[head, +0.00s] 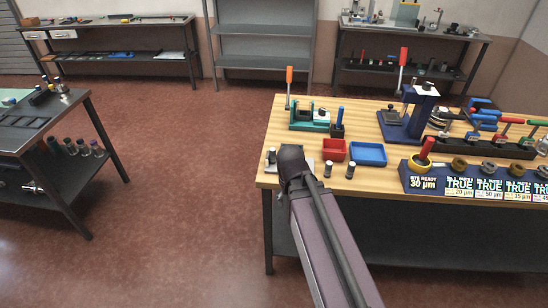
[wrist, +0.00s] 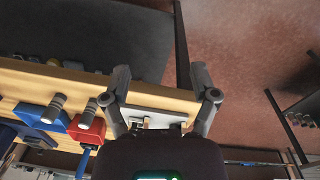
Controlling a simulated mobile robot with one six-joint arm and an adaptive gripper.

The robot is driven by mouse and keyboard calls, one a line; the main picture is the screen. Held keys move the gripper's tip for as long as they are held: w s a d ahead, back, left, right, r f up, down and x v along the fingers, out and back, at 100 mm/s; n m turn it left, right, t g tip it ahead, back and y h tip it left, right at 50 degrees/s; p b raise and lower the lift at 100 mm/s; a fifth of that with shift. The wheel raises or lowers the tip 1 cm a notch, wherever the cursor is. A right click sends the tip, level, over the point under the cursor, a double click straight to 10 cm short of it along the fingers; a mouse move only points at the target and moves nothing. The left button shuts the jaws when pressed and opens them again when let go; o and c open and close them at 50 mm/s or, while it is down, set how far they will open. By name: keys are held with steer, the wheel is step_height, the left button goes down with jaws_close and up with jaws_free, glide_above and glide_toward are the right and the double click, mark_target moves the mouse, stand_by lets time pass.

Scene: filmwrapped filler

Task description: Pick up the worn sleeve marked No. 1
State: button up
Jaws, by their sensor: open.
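Small dark cylinders with pale bands, which look like sleeves, stand on the wooden bench. One sleeve (head: 327,169) and another sleeve (head: 350,171) are right of my arm in the head view; a third (head: 271,156) is left of it. The two also show in the wrist view, one (wrist: 55,106) farther from the other (wrist: 88,112). No number is legible, so I cannot tell which is No. 1. My gripper (wrist: 160,80) is open and empty, its fingers either side of a pale plate (wrist: 160,101) with small pieces.
A green fixture (head: 310,121) and a blue press (head: 408,120) stand farther back. A dark display block (head: 435,181) occupies the right front. Bare wood lies between the sleeves and that block.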

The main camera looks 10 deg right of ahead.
steer(key=w+f+m+t+h+b, duration=0.1)
steer(key=w+f+m+h+b, duration=0.25)
steer(key=w, duration=0.35)
steer(key=m+t+h+b, duration=0.7)
glide_toward(270, 154)
steer(key=v, duration=0.2)
steer(key=shift+a+r, duration=0.25)
steer(key=shift+r, duration=0.05)
steer(key=shift+g, duration=0.3)
steer(key=b+x, duration=0.3)
steer(key=x, duration=0.4)
steer(key=shift+w+d+f, duration=0.1)
steer(key=shift+d+f, duration=0.1)
steer(key=shift+w+d+f, duration=0.1)
steer(key=shift+w+d, duration=0.2)
steer(key=shift+d, duration=0.15)
steer(key=shift+b, duration=0.3)
